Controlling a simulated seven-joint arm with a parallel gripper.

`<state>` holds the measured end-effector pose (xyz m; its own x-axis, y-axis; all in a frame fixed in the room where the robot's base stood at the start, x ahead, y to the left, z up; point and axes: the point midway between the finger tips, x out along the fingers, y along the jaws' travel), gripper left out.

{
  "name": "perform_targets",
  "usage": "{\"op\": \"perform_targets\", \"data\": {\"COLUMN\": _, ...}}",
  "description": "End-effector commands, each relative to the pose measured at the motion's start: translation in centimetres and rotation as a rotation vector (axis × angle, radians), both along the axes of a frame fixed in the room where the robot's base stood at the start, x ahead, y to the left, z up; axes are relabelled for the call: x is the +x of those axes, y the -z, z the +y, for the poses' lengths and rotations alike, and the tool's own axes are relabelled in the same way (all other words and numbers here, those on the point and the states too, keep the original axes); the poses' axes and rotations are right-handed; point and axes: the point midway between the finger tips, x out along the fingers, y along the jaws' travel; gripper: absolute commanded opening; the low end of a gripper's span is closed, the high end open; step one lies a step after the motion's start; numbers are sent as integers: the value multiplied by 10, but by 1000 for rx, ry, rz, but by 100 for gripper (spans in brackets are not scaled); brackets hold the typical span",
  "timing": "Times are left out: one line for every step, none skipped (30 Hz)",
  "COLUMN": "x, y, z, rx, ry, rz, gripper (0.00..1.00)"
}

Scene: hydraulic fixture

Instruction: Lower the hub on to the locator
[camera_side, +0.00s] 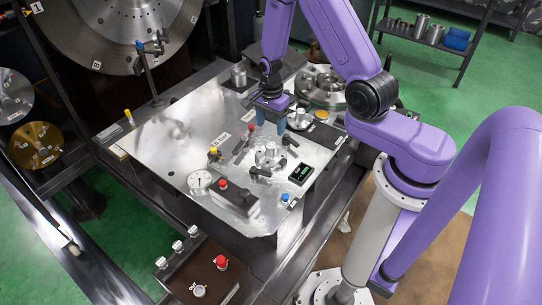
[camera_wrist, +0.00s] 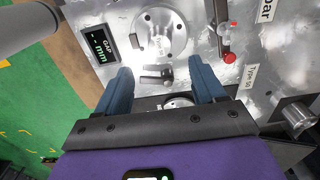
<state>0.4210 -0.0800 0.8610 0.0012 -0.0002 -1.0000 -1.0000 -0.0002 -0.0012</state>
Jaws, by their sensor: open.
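My gripper (camera_side: 271,122) hangs over the back half of the bright metal plate (camera_side: 180,140), fingers pointing down. Its fingers (camera_wrist: 163,85) are apart, with nothing seen held between them. A small silvery part, which looks like the hub (camera_side: 299,118), stands just right of the fingers in the side view. A round metal part, probably the same one, shows partly between the fingers in the wrist view (camera_wrist: 178,102), its rest hidden by the gripper. The round flanged locator (camera_side: 267,158) sits on the plate, in front of the gripper; it shows in the wrist view (camera_wrist: 160,32).
Black clamp levers stand beside the locator, one (camera_wrist: 155,77) showing between the fingers. A GAP display (camera_side: 301,172), a dial gauge (camera_side: 200,180), a red-knobbed lever (camera_wrist: 230,57) and a metal cylinder (camera_side: 238,75) also stand on the plate. The plate's left part is mostly clear.

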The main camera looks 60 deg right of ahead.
Motion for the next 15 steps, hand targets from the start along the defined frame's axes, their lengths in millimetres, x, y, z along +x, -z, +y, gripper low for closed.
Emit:
{"op": "perform_targets", "data": {"x": 1, "y": -9, "z": 0, "rx": -1, "ry": 0, "rz": -5, "gripper": 69}}
{"op": "perform_targets", "data": {"x": 1, "y": -14, "z": 0, "rx": -1, "ry": 0, "rz": -4, "gripper": 69}}
{"op": "perform_targets", "data": {"x": 0, "y": -19, "z": 0, "rx": -1, "ry": -1, "rz": -4, "gripper": 69}}
{"op": "perform_targets", "data": {"x": 1, "y": -24, "z": 0, "rx": -1, "ry": -1, "rz": -5, "gripper": 69}}
{"op": "perform_targets", "data": {"x": 1, "y": -29, "z": 0, "rx": -1, "ry": -1, "rz": -4, "gripper": 69}}
{"op": "perform_targets", "data": {"x": 1, "y": -35, "z": 0, "rx": -1, "ry": -1, "rz": -4, "gripper": 69}}
{"op": "perform_targets", "data": {"x": 0, "y": -39, "z": 0, "rx": -1, "ry": -1, "rz": -4, "gripper": 69}}
{"op": "perform_targets", "data": {"x": 0, "y": -43, "z": 0, "rx": -1, "ry": -1, "rz": -4, "gripper": 69}}
{"op": "perform_targets", "data": {"x": 0, "y": -48, "z": 0, "rx": -1, "ry": 0, "rz": -3, "gripper": 69}}
{"op": "perform_targets", "data": {"x": 1, "y": -52, "z": 0, "rx": -1, "ry": 0, "rz": -4, "gripper": 69}}
{"op": "perform_targets", "data": {"x": 0, "y": -55, "z": 0, "rx": -1, "ry": 0, "rz": -3, "gripper": 69}}
{"op": "perform_targets", "data": {"x": 1, "y": -59, "z": 0, "rx": -1, "ry": 0, "rz": -4, "gripper": 69}}
{"op": "perform_targets", "data": {"x": 0, "y": -62, "z": 0, "rx": -1, "ry": 0, "rz": -2, "gripper": 69}}
{"op": "perform_targets", "data": {"x": 0, "y": -64, "z": 0, "rx": 0, "ry": 0, "rz": -2, "gripper": 69}}
{"op": "perform_targets", "data": {"x": 0, "y": -67, "z": 0, "rx": -1, "ry": 0, "rz": -2, "gripper": 69}}
